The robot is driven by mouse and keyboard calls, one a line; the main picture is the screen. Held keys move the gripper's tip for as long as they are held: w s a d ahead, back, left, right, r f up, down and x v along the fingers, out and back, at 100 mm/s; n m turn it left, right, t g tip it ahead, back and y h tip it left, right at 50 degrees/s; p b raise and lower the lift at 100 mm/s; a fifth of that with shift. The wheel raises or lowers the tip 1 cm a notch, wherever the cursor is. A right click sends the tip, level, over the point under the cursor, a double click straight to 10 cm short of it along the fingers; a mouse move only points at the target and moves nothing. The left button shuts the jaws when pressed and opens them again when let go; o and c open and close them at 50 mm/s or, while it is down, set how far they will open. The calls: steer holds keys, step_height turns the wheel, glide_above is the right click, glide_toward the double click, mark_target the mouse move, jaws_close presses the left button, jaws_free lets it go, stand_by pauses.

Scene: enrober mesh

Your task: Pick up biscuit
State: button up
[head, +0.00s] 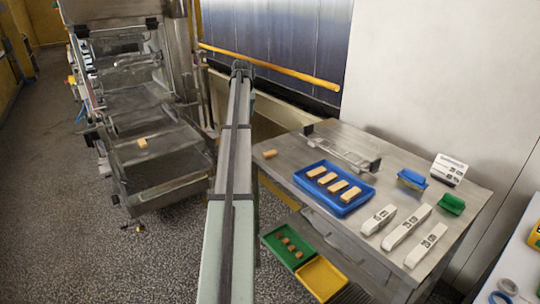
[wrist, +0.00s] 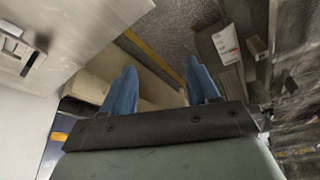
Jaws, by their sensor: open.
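Several pale biscuits (head: 327,178) lie in a blue tray (head: 314,194) on the steel table. One loose biscuit (head: 269,154) lies at the table's left edge, outside the tray. Another biscuit (head: 142,143) lies on the machine's mesh bed (head: 165,160) at left. My gripper (head: 242,67) is at the far end of my outstretched arm, between machine and table, away from these biscuits. In the wrist view, its two blue fingers (wrist: 160,82) stand wide apart with nothing held between them. I cannot clearly make out a biscuit in the wrist view.
The steel table (head: 385,155) also holds a clear rack, white labelled bars (head: 407,228), a small blue tray (head: 411,180), a green tray (head: 451,204) and a sign (head: 449,169). Green and yellow trays (head: 322,279) sit lower. A yellow rail (head: 280,70) runs behind my gripper.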

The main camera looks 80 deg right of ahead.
mark_target(269, 152)
steer(key=s+a+f+m+g+y, duration=0.1)
steer(key=s+a+m+y, duration=0.1)
steer(key=s+m, duration=0.45)
steer(key=s+a+f+m+y, duration=0.1)
steer(key=s+m+y, duration=0.1)
steer(key=s+m, duration=0.45)
steer(key=shift+m, duration=0.6)
steer(key=f, duration=0.4)
steer(key=w+f, duration=0.1)
steer(key=f, duration=0.9)
steer(key=shift+w, duration=0.15)
steer(key=c, duration=0.9)
